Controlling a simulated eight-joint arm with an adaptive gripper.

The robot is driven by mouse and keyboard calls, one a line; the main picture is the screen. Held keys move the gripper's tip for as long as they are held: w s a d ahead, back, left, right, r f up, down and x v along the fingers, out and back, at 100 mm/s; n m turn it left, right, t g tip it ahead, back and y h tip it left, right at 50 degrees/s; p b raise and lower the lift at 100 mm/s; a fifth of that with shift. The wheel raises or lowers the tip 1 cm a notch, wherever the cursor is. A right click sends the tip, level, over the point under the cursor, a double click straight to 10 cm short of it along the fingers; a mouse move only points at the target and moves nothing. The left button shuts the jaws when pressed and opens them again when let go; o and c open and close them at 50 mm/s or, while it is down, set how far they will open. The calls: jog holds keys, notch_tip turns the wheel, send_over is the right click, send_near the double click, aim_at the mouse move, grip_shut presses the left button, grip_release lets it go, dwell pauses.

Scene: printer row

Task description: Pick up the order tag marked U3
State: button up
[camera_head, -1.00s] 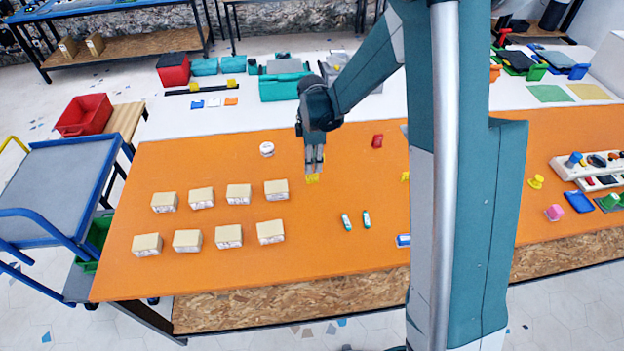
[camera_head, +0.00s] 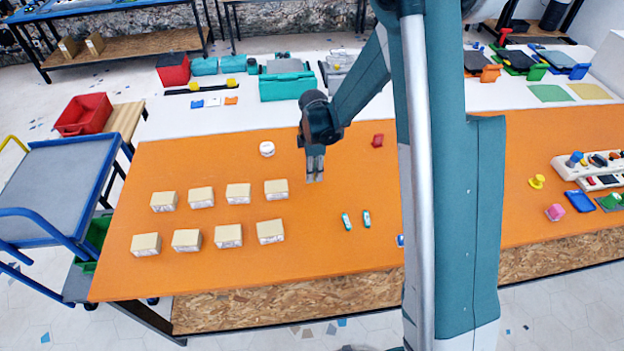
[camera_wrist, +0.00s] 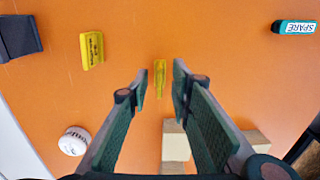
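My gripper (camera_head: 315,180) points down over the orange table, left of its middle. In the wrist view its two fingers (camera_wrist: 160,76) are apart. A narrow yellow piece (camera_wrist: 160,79) shows between the fingertips, with a gap on each side. A wider yellow tag (camera_wrist: 92,49) with dark print lies to its left in the wrist view, clear of the fingers. The print is too small to read, so I cannot tell which piece is marked U3. In the head view, the gripper and arm hide the yellow pieces.
Several cardboard boxes (camera_head: 238,193) stand in two rows to the left. A white round object (camera_head: 267,149) and a red piece (camera_head: 377,140) lie nearby. Two small teal-and-white pieces (camera_head: 346,221) (camera_head: 366,219) lie in front. The wrist view shows one labelled SPARE (camera_wrist: 294,27).

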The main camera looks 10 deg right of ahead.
jog(key=shift+f, duration=0.95)
jog(key=shift+c, duration=0.2)
grip_shut()
